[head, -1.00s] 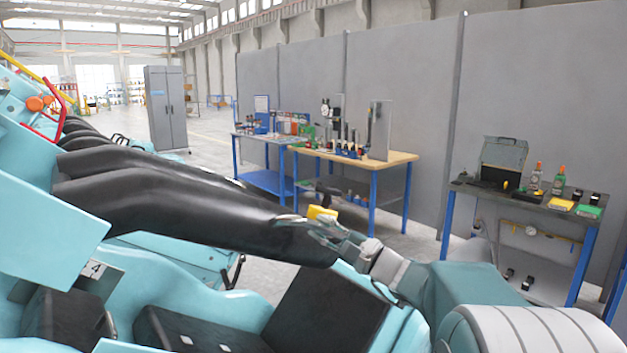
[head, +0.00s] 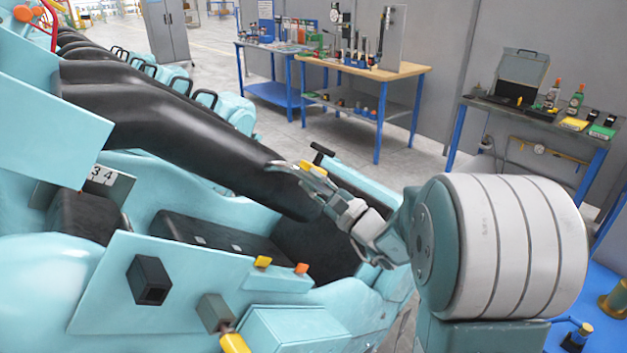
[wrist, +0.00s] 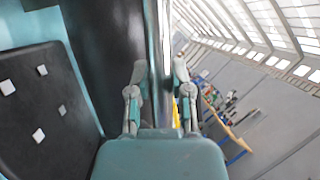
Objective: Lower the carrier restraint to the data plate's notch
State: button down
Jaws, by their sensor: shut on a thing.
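The carrier restraint is a long black padded bar (head: 185,130) slanting down to the right across the pale blue car in the head view. My gripper (head: 300,168) is shut on its lower right end, above the seats. In the wrist view the fingers of my gripper (wrist: 158,75) close from both sides on an edge of the restraint (wrist: 105,60). A small white plate marked "34" (head: 104,176), perhaps the data plate, sits at left below the restraint. I cannot make out a notch on it.
Black seats (head: 225,237) lie under the restraint. A pale blue panel (head: 195,275) with a dark block (head: 149,280) and coloured tabs stands in front. A wooden-topped bench (head: 400,72) and a dark bench (head: 540,118) stand behind.

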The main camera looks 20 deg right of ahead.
jog(key=c, duration=0.5)
grip_release()
jog(key=shift+f, duration=0.1)
jog(key=shift+c, duration=0.2)
jog(key=v, duration=1.2)
jog(key=shift+w+f, duration=0.1)
